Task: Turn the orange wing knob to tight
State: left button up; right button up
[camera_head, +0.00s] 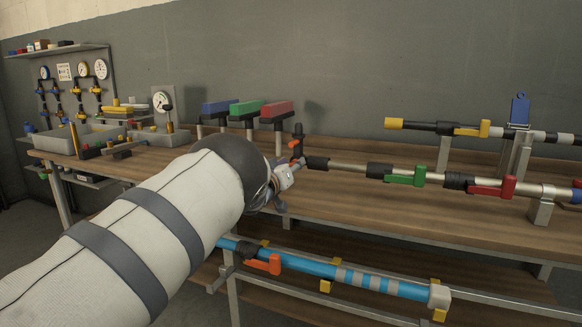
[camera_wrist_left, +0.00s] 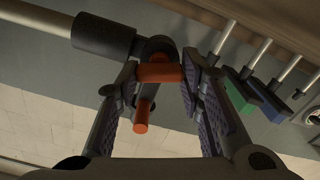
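The orange wing knob (camera_wrist_left: 160,73) is between the two fingertips of my left gripper (camera_wrist_left: 161,68) in the left wrist view. Its cross bar spans the gap and appears to meet a finger at each end. A second orange piece (camera_wrist_left: 141,115) hangs by the left finger. In the head view my left gripper (camera_head: 287,176) is at the left end of the upper pipe (camera_head: 340,166), near a small orange part (camera_head: 294,143) on a dark fitting. My forearm and the gripper hide much of this spot. My right gripper is not in view.
Green (camera_head: 405,177) and red (camera_head: 490,187) levers sit farther right along the upper pipe. A blue pipe (camera_head: 310,268) with an orange lever (camera_head: 263,264) lies on the lower level. Blue, green and red blocks on posts stand behind my gripper. Grey bins (camera_head: 70,139) are at the left.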

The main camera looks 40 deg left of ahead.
pick_arm(q)
jog(key=shift+m, duration=0.4)
jog(key=m, duration=0.4)
jog(key=shift+m, duration=0.3)
jog(key=m, duration=0.5)
jog(key=shift+d+f+m, duration=0.1)
jog(key=shift+m, duration=0.2)
jog(key=m, duration=0.6)
jog(key=shift+f+b, duration=0.15)
jog(key=shift+b, duration=0.25)
jog(key=m+b, duration=0.1)
jog(key=m, duration=0.3)
jog(key=shift+m, duration=0.4)
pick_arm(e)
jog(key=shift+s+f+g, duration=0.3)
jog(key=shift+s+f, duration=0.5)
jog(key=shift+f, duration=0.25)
pick_arm(q)
jog(key=o, duration=1.2)
jog(key=shift+c, duration=0.2)
